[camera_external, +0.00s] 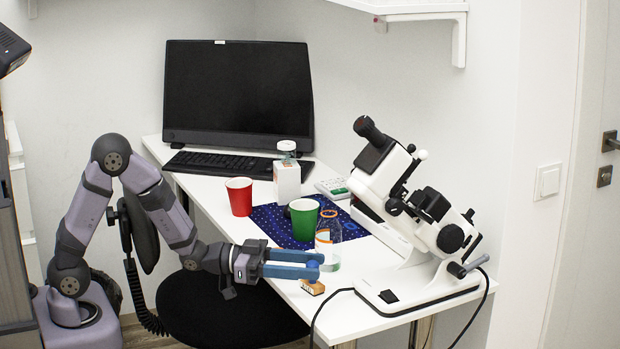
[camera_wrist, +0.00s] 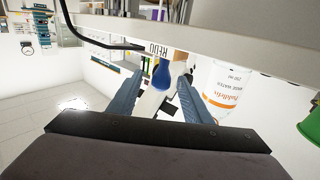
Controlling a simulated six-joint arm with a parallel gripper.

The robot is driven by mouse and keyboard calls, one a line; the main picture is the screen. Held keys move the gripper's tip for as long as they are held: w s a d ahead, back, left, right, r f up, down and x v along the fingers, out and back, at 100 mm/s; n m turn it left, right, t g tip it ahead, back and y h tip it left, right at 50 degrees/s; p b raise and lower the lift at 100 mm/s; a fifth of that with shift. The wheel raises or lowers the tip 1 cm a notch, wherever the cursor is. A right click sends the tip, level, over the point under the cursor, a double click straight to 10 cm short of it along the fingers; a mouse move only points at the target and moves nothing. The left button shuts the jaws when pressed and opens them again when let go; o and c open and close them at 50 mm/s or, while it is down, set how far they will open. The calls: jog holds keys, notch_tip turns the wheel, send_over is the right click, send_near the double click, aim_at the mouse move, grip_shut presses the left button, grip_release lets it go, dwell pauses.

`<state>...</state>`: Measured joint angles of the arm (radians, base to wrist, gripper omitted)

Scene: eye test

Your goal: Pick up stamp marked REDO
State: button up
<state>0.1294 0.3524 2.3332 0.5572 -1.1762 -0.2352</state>
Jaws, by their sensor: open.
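The stamp (camera_external: 312,287) is a small brown-orange block on the white table (camera_external: 350,312) near its front edge. In the wrist view, the word REDO shows on a pale face of the stamp (camera_wrist: 155,49), beyond the fingertips. My gripper (camera_external: 319,265) is open, with its blue fingers just above the stamp. In the wrist view, my gripper (camera_wrist: 162,80) has nothing held between its fingers that I can make out. A blue rounded part shows between the fingertips; I cannot tell whether it belongs to the stamp.
A clear bottle (camera_external: 329,238) with a label stands close behind my fingertips; it also shows in the wrist view (camera_wrist: 229,92). A green cup (camera_external: 304,220) and a red cup (camera_external: 239,197) stand behind. A white microscope (camera_external: 440,243) is on the right, with a black cable nearby.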

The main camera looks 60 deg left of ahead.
jog(key=shift+x, duration=2.55)
jog(key=shift+a, duration=0.1)
jog(key=shift+r, duration=0.1)
grip_shut()
